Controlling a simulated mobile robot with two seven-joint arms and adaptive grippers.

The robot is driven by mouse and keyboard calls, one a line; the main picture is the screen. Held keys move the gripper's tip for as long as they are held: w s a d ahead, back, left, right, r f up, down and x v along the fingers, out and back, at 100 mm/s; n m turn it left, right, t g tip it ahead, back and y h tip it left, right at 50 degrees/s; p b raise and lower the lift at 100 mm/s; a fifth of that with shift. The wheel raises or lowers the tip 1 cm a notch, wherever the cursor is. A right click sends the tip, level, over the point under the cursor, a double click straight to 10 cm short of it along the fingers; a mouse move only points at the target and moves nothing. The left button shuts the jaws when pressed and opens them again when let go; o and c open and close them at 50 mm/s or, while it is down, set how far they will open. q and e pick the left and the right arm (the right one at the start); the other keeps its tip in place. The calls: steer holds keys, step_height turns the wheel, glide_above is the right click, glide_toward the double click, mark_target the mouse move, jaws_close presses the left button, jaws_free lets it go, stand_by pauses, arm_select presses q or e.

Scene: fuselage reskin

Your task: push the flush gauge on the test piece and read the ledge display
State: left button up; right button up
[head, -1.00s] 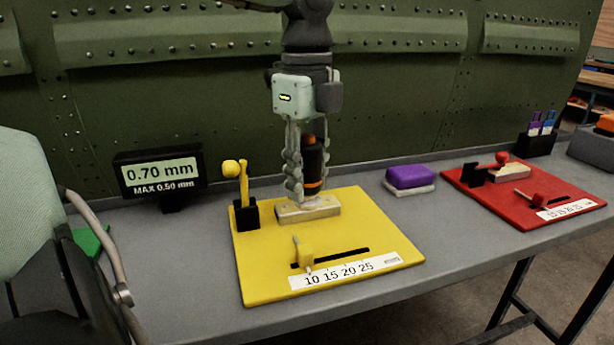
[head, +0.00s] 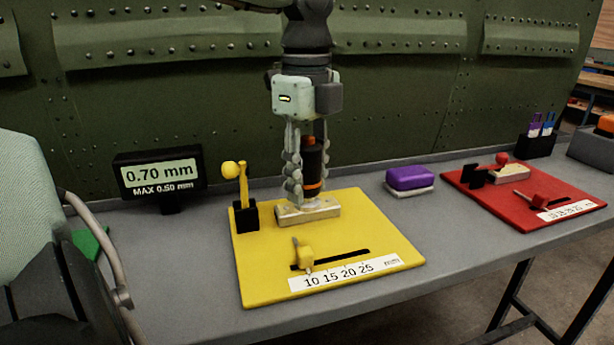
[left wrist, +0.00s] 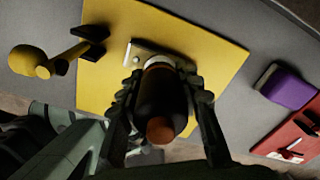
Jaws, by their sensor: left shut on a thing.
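My left gripper (head: 306,190) is shut on the flush gauge (head: 313,160), a dark cylinder with an orange band, and holds it upright. The gauge's lower end is at the metal test piece (head: 308,211) on the yellow board (head: 260,275); the gripper hides part of the contact. In the left wrist view the gauge (left wrist: 162,105) sits between the fingers over the test piece (left wrist: 138,52). The ledge display (head: 160,174) at the left reads 0.70 mm, with MAX 0.50 mm below. My right gripper is not in view.
The yellow board has a yellow ball-ended lever (head: 241,190) at its left and a slider (head: 304,254) above a 10 to 25 scale. A purple block (head: 410,177) and a red board (head: 480,193) are to the right. A green riveted panel (head: 400,80) stands behind.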

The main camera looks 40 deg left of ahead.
mark_target(307, 136)
arm_select(q)
steer(key=shift+r+p, duration=1.3)
steer(key=shift+r, duration=1.25)
steer(key=shift+r+p, duration=0.35)
steer(key=shift+r, duration=0.6)
